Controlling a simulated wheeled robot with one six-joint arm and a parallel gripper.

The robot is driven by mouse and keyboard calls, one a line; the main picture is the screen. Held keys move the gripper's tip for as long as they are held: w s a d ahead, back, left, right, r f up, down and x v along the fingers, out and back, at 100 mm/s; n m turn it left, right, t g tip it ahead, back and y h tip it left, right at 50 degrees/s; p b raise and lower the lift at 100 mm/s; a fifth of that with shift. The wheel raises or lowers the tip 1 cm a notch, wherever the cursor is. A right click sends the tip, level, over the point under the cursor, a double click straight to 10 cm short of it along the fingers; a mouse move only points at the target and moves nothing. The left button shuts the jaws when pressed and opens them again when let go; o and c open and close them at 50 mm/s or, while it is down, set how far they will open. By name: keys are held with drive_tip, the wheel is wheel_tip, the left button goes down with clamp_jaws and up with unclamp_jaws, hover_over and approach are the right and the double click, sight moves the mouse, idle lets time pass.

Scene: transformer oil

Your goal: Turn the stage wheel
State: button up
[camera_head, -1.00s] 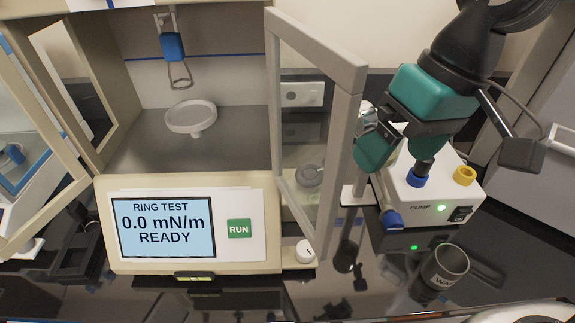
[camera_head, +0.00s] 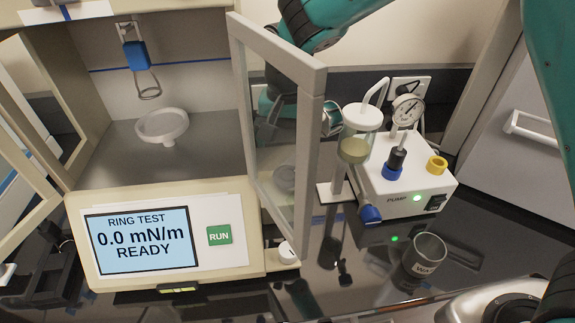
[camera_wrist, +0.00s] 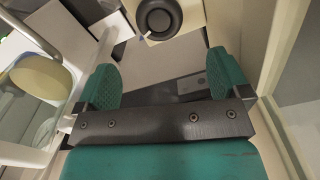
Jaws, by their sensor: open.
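A black round wheel (camera_wrist: 157,18) with a pale mark sits on a beige face at the top of the wrist view; it looks like the stage wheel. My gripper (camera_wrist: 162,82) is open and empty, its two teal fingers apart below the wheel and not touching it. In the head view my gripper (camera_head: 272,122) is partly hidden behind the open glass door of the ring tester (camera_head: 255,262). The wheel cannot be made out there. Inside the tester, a white dish (camera_head: 162,126) stands under a hanging wire ring (camera_head: 149,90).
The framed glass door (camera_head: 308,150) juts out between the tester and the pump (camera_head: 415,188). A gauge (camera_head: 408,110) and a glass vessel (camera_head: 354,150) stand close by. A pale panel edge (camera_wrist: 285,50) runs along the right in the wrist view.

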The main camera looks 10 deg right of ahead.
wheel_tip(320, 180, down, 9)
drive_tip(key=shift+f+p, duration=0.1)
drive_tip(key=shift+p, duration=0.7)
drive_tip(key=c, duration=0.9)
